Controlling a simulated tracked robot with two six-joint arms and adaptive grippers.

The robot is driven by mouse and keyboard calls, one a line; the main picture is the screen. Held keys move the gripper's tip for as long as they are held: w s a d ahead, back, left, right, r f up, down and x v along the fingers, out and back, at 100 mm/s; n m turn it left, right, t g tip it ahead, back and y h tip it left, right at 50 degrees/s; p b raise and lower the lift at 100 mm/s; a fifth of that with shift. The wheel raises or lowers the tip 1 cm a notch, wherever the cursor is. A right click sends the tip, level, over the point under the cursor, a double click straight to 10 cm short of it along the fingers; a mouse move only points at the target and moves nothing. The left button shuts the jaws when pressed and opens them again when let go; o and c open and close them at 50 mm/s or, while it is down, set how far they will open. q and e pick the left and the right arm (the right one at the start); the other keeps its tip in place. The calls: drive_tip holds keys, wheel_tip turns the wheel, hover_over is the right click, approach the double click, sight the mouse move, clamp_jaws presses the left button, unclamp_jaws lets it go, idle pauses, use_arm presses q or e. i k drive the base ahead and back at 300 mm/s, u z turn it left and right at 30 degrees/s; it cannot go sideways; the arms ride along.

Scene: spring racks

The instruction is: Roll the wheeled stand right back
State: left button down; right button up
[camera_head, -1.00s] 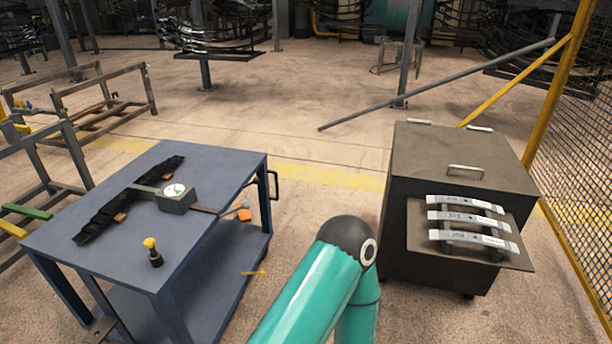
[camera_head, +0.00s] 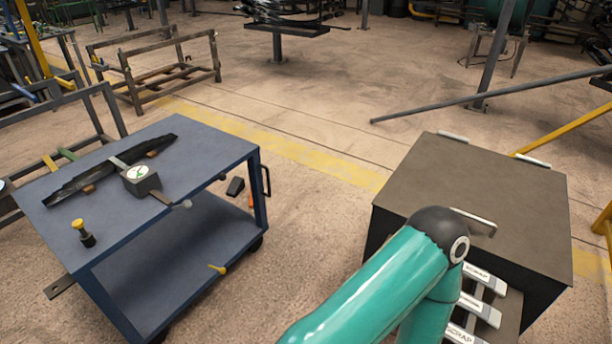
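The blue wheeled stand (camera_head: 205,146) is at the left, with a flat top, a lower shelf (camera_head: 180,262) and a dark caster (camera_head: 257,243) under its right corner. A black handle (camera_head: 266,181) stands out from its right side. On its top are a dark curved leaf piece (camera_head: 75,183), a box with a round dial (camera_head: 141,180) and a yellow-knobbed piece (camera_head: 84,233). A teal arm of mine rises from the bottom centre, between the stand and a dark cabinet. Neither gripper is in view.
The dark cabinet (camera_head: 455,180) stands close at the right, its front partly hidden by my arm, with labelled scrap bars (camera_head: 480,309) on it. A slanted grey bar (camera_head: 440,106) lies behind. Metal frames (camera_head: 170,75) are at the back left. Floor behind the stand, with a yellow line (camera_head: 290,150), is open.

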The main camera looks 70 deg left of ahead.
sight(143, 261)
drive_tip(key=z, duration=0.2)
drive_tip(key=i, duration=0.7)
drive_tip(key=u, duration=1.95)
drive_tip(key=i, duration=0.2)
drive_tip(key=u, duration=2.1)
drive_tip(key=i, duration=1.65)
drive_tip(key=z, duration=0.3)
